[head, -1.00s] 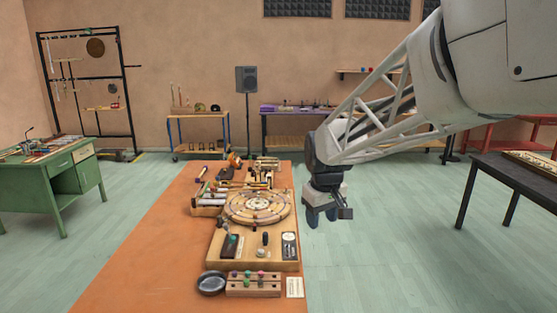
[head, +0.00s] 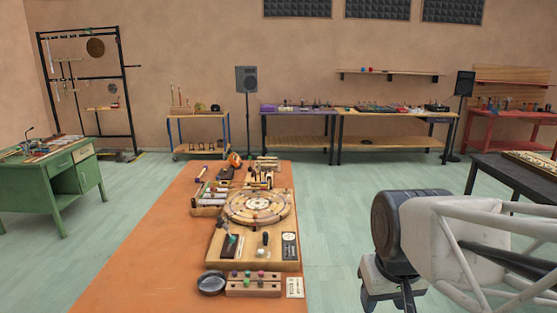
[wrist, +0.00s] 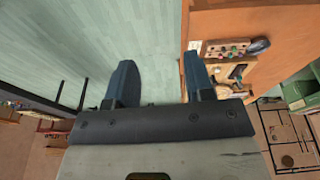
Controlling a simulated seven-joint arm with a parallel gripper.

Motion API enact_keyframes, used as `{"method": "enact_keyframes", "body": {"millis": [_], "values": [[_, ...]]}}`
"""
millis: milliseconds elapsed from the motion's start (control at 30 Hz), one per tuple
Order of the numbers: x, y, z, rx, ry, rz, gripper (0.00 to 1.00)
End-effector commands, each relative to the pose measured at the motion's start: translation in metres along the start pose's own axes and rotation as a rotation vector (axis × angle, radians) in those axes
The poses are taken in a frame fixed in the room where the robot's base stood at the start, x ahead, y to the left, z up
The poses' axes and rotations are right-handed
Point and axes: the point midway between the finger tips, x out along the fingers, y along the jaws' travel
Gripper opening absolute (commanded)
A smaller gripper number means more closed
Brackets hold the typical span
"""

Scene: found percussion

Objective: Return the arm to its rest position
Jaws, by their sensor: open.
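My gripper shows in the wrist view (wrist: 160,85) with its two dark blue fingers spread apart and nothing between them. Pale green floor lies beyond the fingers. In the head view my arm is at the lower right, clear of the orange table (head: 135,265) and to its right. The fingertips are not clear in the head view; the wrist hangs at the lower edge of the picture.
The orange table holds a round wooden disc instrument (head: 257,207), a black pan (head: 211,283), a block with colored knobs (head: 253,285) and other small percussion pieces. A dark table (head: 487,172) stands at the right, near my arm. Open floor (head: 340,220) lies between the tables.

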Motion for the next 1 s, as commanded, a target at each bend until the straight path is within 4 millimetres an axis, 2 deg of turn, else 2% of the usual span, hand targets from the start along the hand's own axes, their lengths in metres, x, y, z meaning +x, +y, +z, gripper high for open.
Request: {"method": "enact_keyframes", "body": {"millis": [100, 300, 1000], "values": [[0.002, 0.003, 0.025, 0.039, 0.010, 0.003, 0.48], [0.005, 0.004, 0.047, 0.077, 0.018, 0.006, 0.48], [0.006, 0.004, 0.051, 0.083, 0.019, 0.006, 0.48]]}}
